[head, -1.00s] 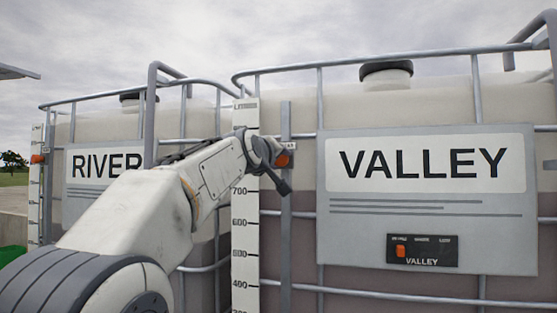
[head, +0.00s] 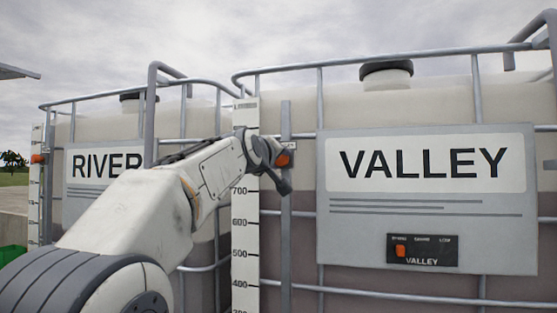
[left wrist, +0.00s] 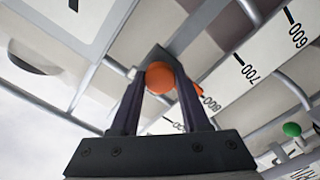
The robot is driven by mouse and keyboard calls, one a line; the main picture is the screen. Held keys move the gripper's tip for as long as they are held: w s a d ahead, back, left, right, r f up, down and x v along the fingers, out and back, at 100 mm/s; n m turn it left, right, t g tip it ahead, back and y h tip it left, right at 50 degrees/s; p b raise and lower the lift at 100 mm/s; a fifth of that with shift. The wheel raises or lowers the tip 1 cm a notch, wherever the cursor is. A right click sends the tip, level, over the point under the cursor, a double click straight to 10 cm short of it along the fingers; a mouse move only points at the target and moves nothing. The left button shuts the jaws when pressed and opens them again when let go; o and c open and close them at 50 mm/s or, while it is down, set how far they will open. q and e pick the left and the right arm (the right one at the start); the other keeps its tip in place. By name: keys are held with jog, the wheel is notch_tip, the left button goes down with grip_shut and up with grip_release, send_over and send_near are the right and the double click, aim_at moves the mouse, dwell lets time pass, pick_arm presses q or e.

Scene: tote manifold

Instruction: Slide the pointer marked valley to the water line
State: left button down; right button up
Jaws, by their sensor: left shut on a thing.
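The valley pointer has an orange knob (head: 286,159) on an upright grey rail (head: 286,225) beside the white scale (head: 245,215) of the VALLEY tank (head: 300,250). My left gripper (head: 284,172) reaches it from the left. In the left wrist view the two dark fingers (left wrist: 161,95) are shut on the orange knob (left wrist: 160,77), and an orange tip (left wrist: 197,90) shows near the 800 mark. In the head view my arm hides the scale there. The tank's darker contents begin around or just below the 700 mark, lower than the knob. My right gripper is not in view.
The RIVER tank (head: 80,215) stands at left with its own scale and orange pointer (head: 38,158). A VALLEY sign panel (head: 420,225) with a black switch box (head: 422,250) is right of the rail. Grey cage bars (head: 390,58) surround the tanks. A green ball (left wrist: 292,130) shows in the wrist view.

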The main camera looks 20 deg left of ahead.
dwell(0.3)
pick_arm(q)
notch_tip(320, 180, down, 9)
jog(key=b, duration=0.8)
jog(key=shift+r, duration=0.15)
jog(key=shift+c, duration=1.9)
grip_release()
jog(key=s+b, duration=0.3)
jog(key=s, duration=0.7)
jog(key=shift+s+d+b, duration=0.15)
jog(key=shift+s+b, duration=0.1)
jog(key=shift+b, duration=0.1)
